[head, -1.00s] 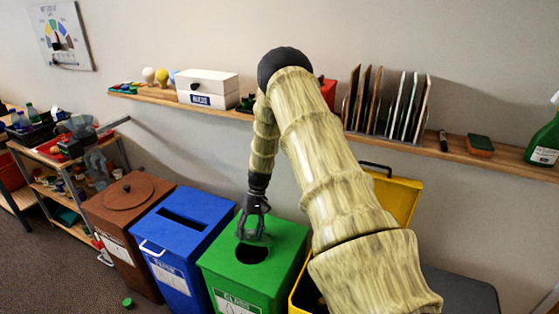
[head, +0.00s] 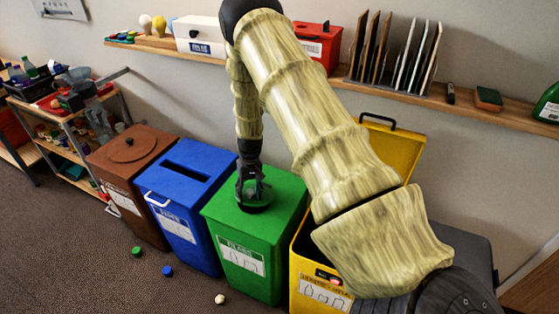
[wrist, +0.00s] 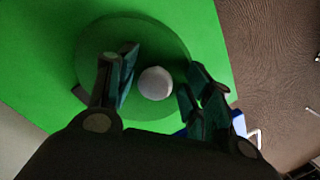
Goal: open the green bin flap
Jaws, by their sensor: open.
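The green bin (head: 285,208) stands between the blue and the yellow bins, with a white label on its front. In the wrist view its bright green top (wrist: 40,75) has a round, darker green flap (wrist: 150,28) with a pale grey ball-shaped knob (wrist: 155,83) near its middle. My gripper (head: 254,196) points down over this round area and hides part of it in the head view. In the wrist view my gripper (wrist: 160,88) is open, one finger on each side of the knob. I cannot tell whether the fingers touch it.
The blue bin (head: 185,178) is at the left, with the brown bin (head: 130,155) beyond it. The yellow bin (head: 398,150) at the right has its lid raised. A wall shelf (head: 160,42) runs behind. Small caps (head: 167,271) lie on the floor.

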